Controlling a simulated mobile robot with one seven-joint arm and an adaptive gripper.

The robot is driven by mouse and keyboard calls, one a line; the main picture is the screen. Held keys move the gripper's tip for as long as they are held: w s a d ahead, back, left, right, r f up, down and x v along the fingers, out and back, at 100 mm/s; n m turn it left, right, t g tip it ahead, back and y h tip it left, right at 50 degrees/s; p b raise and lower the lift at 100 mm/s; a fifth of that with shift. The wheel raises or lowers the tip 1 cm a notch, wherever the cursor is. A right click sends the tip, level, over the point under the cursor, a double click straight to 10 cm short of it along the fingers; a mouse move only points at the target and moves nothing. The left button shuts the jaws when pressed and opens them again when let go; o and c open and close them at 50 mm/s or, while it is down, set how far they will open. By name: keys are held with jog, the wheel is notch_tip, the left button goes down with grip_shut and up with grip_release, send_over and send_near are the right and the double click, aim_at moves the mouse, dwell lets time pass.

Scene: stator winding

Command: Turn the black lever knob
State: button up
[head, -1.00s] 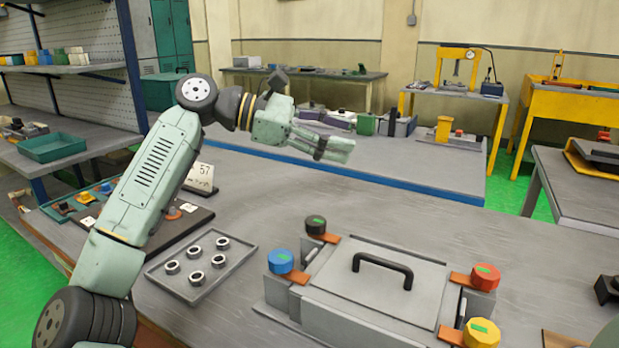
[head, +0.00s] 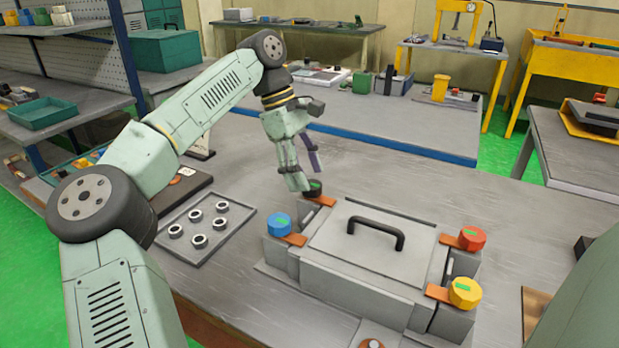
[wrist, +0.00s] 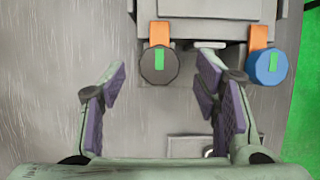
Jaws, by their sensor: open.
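The black lever knob (head: 313,188) sits at the back left corner of the grey lidded box (head: 340,265). In the wrist view the black knob (wrist: 159,65) is round, with a green mark and an orange lever behind it. My gripper (head: 304,180) points down just behind and beside the knob in the head view, partly overlapping it. In the wrist view my gripper (wrist: 160,85) is open and empty, its two purple-padded fingers apart on either side of the knob's line. The knob lies ahead of the fingertips, and no contact shows.
A blue knob (head: 278,225) is on the box's front left corner, near the right finger in the wrist view. Red (head: 472,238) and yellow (head: 465,292) knobs are on the right side. The lid has a black handle (head: 376,232). A tray of metal rings (head: 170,250) lies left.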

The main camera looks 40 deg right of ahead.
jog(key=shift+x, duration=1)
jog(key=c, duration=1.2)
